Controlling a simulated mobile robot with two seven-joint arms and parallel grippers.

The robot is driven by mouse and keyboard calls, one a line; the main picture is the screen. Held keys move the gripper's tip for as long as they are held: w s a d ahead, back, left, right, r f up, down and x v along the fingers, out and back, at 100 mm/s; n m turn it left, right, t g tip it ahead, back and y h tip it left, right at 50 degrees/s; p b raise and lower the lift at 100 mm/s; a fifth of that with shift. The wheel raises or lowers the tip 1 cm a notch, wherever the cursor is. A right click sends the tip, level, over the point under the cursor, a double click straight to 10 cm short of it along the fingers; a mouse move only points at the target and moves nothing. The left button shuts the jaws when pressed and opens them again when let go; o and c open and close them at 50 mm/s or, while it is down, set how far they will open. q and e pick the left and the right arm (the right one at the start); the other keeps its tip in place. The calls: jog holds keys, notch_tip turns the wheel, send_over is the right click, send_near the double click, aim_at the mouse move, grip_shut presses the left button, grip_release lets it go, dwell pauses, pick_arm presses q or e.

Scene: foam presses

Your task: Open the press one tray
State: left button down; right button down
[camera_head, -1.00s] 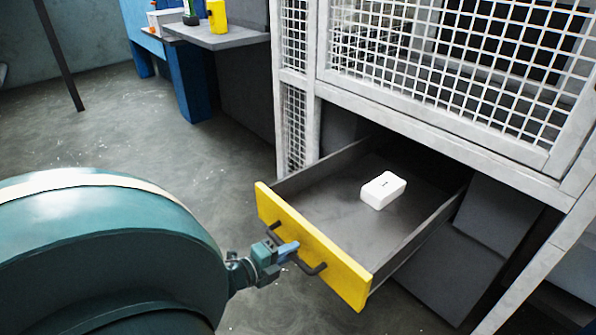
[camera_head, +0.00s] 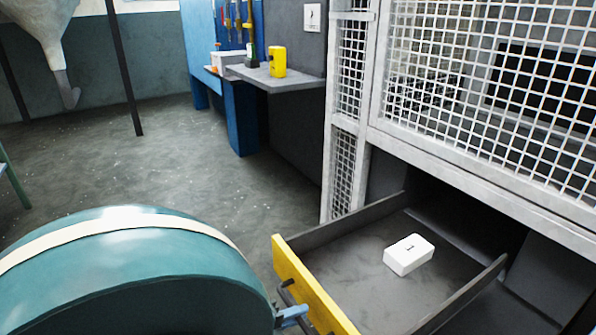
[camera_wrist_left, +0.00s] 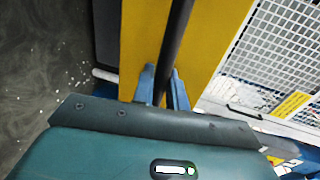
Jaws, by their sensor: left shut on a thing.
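The press one tray is a grey drawer (camera_head: 350,272) with a yellow front (camera_head: 300,287), pulled out from under the white mesh cage. My left gripper (camera_head: 294,313) is at the yellow front, low in the head view, partly cut off by the frame edge. In the left wrist view its blue fingers (camera_wrist_left: 162,88) are shut around the dark bar handle (camera_wrist_left: 178,45) in front of the yellow panel (camera_wrist_left: 140,40). My right gripper is not in view.
The white mesh cage (camera_head: 440,160) rises above the drawer. A grey shelf (camera_head: 285,82) with a yellow cup (camera_head: 277,62) stands at the back, beside a blue bench (camera_head: 240,118). Open floor (camera_head: 150,165) lies left of the drawer.

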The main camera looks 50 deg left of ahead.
pick_arm(q)
jog(key=c, duration=1.5)
grip_release()
jog(key=p+v, duration=0.1)
jog(key=v, duration=1.2)
